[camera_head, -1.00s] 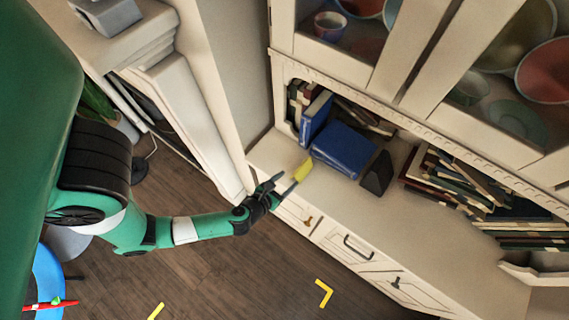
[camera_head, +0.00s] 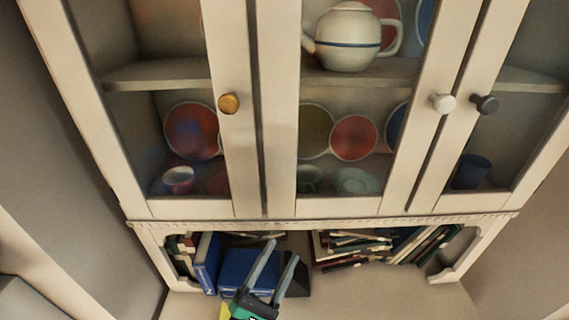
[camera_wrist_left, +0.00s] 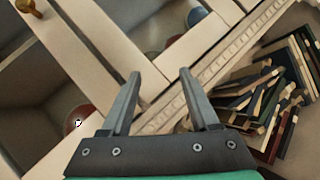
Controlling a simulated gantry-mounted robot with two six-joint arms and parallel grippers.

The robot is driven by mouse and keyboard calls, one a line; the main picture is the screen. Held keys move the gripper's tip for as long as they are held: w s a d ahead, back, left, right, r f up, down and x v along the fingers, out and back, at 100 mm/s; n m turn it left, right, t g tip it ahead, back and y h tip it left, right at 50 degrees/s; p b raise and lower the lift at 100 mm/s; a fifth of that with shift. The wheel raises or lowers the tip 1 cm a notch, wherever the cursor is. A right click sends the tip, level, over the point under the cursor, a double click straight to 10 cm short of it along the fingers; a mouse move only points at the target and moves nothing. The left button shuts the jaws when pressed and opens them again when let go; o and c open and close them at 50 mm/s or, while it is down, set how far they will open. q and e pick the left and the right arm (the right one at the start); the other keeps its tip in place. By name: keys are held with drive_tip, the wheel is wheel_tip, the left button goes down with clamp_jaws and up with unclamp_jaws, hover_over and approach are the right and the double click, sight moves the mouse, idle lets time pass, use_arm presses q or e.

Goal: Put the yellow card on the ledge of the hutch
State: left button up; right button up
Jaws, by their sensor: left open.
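A small yellow patch of the card (camera_head: 225,312) shows at the bottom edge of the head view, left of my left gripper; the rest is cut off or hidden. It appears to be at the ledge (camera_head: 345,290) of the hutch (camera_head: 325,206), below the blue books. My left gripper (camera_head: 281,250) is open, in front of the shelf opening and apart from the card. In the left wrist view its two fingers (camera_wrist_left: 160,74) are spread with nothing between them. The card does not show in that view. My right gripper is not in view.
Blue books (camera_head: 248,270) and a dark block (camera_head: 296,284) stand behind my gripper. Piled books (camera_head: 360,250) lie to the right. Glass doors with knobs (camera_head: 229,103) are above, with a teapot (camera_head: 345,40) inside. The ledge's right part is clear.

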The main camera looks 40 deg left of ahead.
use_arm(q)
drive_tip(key=d+r+m+t+h, duration=0.1)
drive_tip(key=d+r+m+h, duration=0.35)
drive_tip(key=r+m, duration=0.45)
drive_tip(key=s+d+r+m+t+h, duration=0.1)
drive_tip(key=d+r+m+h, duration=0.2)
drive_tip(key=r+m+h, duration=0.45)
drive_tip(key=d+r+m+t+h, duration=0.1)
drive_tip(key=d+r+m+h, duration=0.2)
drive_tip(key=r+m, duration=0.8)
drive_tip(key=s+a+r+m+t+y, duration=0.1)
drive_tip(key=a+r+y, duration=0.1)
drive_tip(key=r+y, duration=0.2)
drive_tip(key=s+a+r+m+t+y, duration=0.1)
drive_tip(key=s+a+r+m+y, duration=0.1)
drive_tip(key=r+y, duration=0.2)
wheel_tip(320, 180, up, 2)
drive_tip(key=shift+s+a+r+y, duration=0.2)
drive_tip(key=shift+s+a+y, duration=0.1)
drive_tip(key=shift+y, duration=0.1)
drive_tip(key=shift+h, duration=0.3)
wheel_tip(320, 180, up, 22)
drive_tip(key=p, duration=2.2)
